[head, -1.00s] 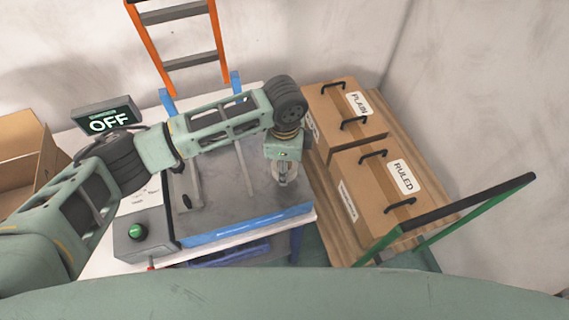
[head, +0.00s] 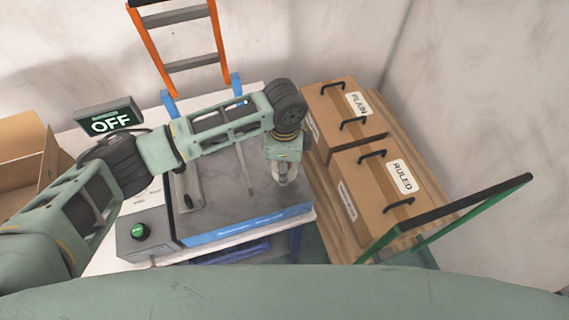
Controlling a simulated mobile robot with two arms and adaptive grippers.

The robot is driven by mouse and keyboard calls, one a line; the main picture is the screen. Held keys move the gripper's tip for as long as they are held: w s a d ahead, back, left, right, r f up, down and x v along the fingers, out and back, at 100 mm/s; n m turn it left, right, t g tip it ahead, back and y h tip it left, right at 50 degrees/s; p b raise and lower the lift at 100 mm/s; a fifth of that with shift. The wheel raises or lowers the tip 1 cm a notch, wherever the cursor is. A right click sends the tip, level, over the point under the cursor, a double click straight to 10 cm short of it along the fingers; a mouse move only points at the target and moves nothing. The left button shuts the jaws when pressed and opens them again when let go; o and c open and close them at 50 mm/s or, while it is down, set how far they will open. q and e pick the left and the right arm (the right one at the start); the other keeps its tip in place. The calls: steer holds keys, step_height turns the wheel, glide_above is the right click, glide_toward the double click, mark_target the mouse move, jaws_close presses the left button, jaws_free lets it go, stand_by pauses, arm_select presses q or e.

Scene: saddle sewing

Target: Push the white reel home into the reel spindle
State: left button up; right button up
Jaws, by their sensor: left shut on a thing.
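My left gripper (head: 285,179) points down over the right part of the grey machine bed (head: 235,205). It is shut on a small pale thing at its fingertips, likely the white reel (head: 284,174); the fingers and wrist hide most of it. I cannot make out the reel spindle; the gripper may cover it. I cannot tell whether the reel touches the bed. My right gripper is not in view.
A control box with a green button (head: 140,231) stands at the bed's front left, and an OFF display (head: 110,121) behind it. Cartons marked PLAIN (head: 335,108) and RULED (head: 372,200) sit on a pallet at right. An orange ladder (head: 139,45) leans behind. A green-framed cart handle (head: 470,215) is front right.

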arm_select(q)
steer(key=shift+f+b, duration=0.3)
steer(key=shift+f, duration=0.45)
stand_by(0.4)
steer(key=shift+f+b, duration=1.05)
steer(key=shift+f, duration=1.25)
steer(key=o, duration=1.3)
steer(key=shift+r, duration=0.2)
step_height(320, 180, up, 12)
steer(key=shift+f, duration=0.2)
